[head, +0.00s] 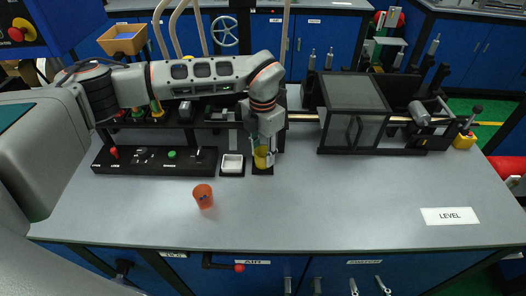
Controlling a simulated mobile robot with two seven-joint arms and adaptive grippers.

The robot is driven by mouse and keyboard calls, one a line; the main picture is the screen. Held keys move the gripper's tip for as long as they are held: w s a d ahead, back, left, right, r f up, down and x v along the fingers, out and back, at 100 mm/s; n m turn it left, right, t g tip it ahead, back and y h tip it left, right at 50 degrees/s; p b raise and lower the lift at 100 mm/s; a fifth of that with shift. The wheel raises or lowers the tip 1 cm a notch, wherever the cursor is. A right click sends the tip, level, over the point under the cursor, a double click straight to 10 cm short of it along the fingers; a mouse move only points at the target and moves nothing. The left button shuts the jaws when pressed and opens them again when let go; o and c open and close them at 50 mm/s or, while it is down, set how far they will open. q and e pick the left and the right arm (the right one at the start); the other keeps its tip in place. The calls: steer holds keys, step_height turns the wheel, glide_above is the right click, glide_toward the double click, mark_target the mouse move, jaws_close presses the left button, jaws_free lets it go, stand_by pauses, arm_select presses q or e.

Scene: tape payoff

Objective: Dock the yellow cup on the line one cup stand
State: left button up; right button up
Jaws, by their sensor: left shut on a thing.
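The yellow cup (261,160) is at the middle of the bench, at the end of my left arm. My left gripper (264,151) points down and is shut on it; the fingers partly cover the cup. A small black stand (263,172) shows directly beneath the cup, beside the black base with the white square tray. I cannot tell whether the cup touches it, and I read no line label on it. My right gripper is not in view.
An orange cup (203,196) stands on the open bench at front left. A white square tray (232,163) lies left of the stand. A black control panel (155,160) is further left, a clear-covered machine box (352,113) right. The front bench is mostly clear.

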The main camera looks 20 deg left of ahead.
steer(key=shift+s+d+f, duration=0.15)
steer(key=shift+f, duration=0.15)
steer(key=shift+r, duration=0.2)
stand_by(0.6)
arm_select(q)
steer(key=shift+f+b, duration=0.35)
steer(key=shift+f, duration=0.3)
arm_select(e)
steer(key=shift+f, duration=0.55)
arm_select(q)
steer(key=o, duration=0.6)
steer(key=shift+o, duration=0.2)
